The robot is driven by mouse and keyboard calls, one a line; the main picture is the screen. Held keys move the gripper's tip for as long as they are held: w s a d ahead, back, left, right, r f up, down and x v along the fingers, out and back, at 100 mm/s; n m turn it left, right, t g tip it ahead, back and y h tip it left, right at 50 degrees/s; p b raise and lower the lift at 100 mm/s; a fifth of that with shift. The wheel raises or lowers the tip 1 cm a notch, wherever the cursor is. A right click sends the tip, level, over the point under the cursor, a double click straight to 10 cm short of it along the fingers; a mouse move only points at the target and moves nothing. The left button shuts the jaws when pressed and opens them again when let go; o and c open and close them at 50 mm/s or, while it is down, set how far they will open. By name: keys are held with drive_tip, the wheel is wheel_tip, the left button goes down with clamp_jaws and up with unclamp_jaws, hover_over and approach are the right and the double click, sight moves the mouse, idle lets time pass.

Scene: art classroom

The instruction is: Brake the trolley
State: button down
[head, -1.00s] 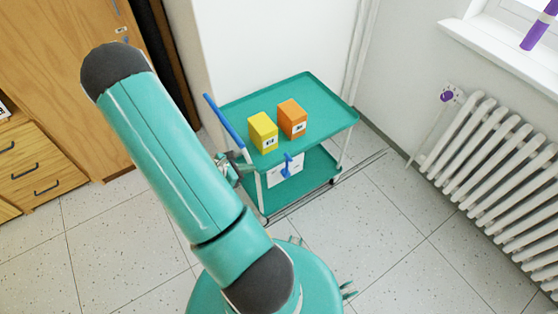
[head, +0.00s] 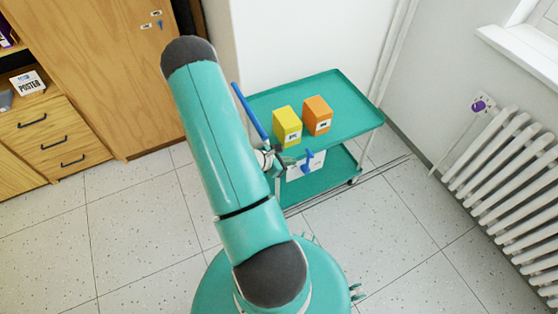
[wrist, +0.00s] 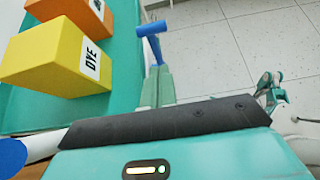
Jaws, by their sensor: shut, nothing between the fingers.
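The green trolley (head: 349,119) stands against the white wall, with a blue push handle (head: 250,111) on its left side. A blue lever (head: 307,161) sits on a white plate (head: 299,171) at the trolley's near side, below the top tray. The lever also shows in the wrist view (wrist: 152,32), just beyond the fingertips. My gripper (head: 289,160) is shut and empty, close to the left of the lever in the head view. Its green fingers (wrist: 158,84) point at the lever in the wrist view. I cannot tell whether they touch it.
A yellow box (head: 287,124) and an orange box (head: 317,115) stand on the top tray; the yellow one (wrist: 60,62) is close to my gripper. A white radiator (head: 507,165) is at the right, wooden cabinets (head: 110,80) at the left. The tiled floor in front is clear.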

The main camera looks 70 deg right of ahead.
drive_tip(key=shift+s+d+r, duration=0.15)
drive_tip(key=shift+s+d, duration=1.35)
drive_tip(key=shift+d, duration=0.25)
